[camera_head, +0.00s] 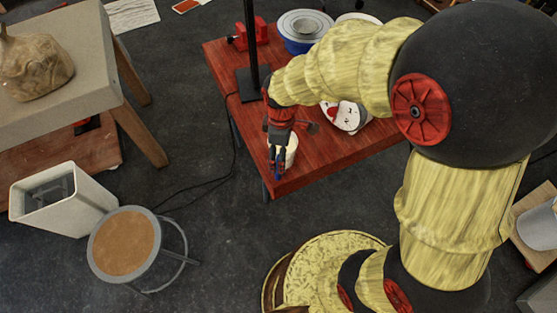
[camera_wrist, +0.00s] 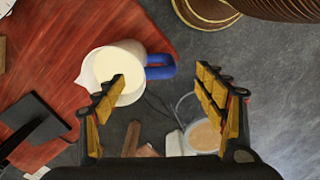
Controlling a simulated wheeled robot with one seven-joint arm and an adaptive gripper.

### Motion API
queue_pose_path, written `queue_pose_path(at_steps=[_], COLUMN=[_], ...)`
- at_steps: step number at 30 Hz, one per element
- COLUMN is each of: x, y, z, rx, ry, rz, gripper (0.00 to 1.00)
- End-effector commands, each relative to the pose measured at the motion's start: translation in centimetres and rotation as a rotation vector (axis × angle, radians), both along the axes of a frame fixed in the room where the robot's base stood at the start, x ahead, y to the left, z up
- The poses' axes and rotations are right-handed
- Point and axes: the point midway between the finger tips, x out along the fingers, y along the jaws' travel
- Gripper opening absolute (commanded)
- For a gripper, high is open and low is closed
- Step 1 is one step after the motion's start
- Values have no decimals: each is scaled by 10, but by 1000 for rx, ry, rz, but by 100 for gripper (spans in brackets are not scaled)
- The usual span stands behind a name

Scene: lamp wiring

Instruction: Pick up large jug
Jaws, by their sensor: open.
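A white jug (camera_wrist: 92,68) with a cream-coloured top and a blue handle (camera_wrist: 160,66) stands at the corner of the red table. Its handle points right in the wrist view, toward the table edge. In the head view the jug (camera_head: 291,153) is partly hidden behind my gripper (camera_head: 279,165). My gripper (camera_wrist: 162,80) is open and empty, pointing down at the jug. In the wrist view its left finger overlaps the jug's body, and the handle shows between the fingertips. I cannot tell whether a finger touches the jug.
A round stool (camera_head: 124,243) and a white bin (camera_head: 62,200) stand at left. Dark floor lies between.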

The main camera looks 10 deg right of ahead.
Motion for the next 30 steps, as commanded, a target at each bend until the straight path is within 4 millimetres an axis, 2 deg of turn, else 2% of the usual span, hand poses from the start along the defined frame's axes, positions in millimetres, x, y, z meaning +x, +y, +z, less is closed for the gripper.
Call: queue_pose_path(at_steps=[14, 22, 30], x=[2, 5, 6], y=[2, 5, 5], z=[-38, -75, -77], rx=[0, 0, 1], ry=[0, 2, -1], rz=[27, 25, 25], gripper=[71, 71, 70])
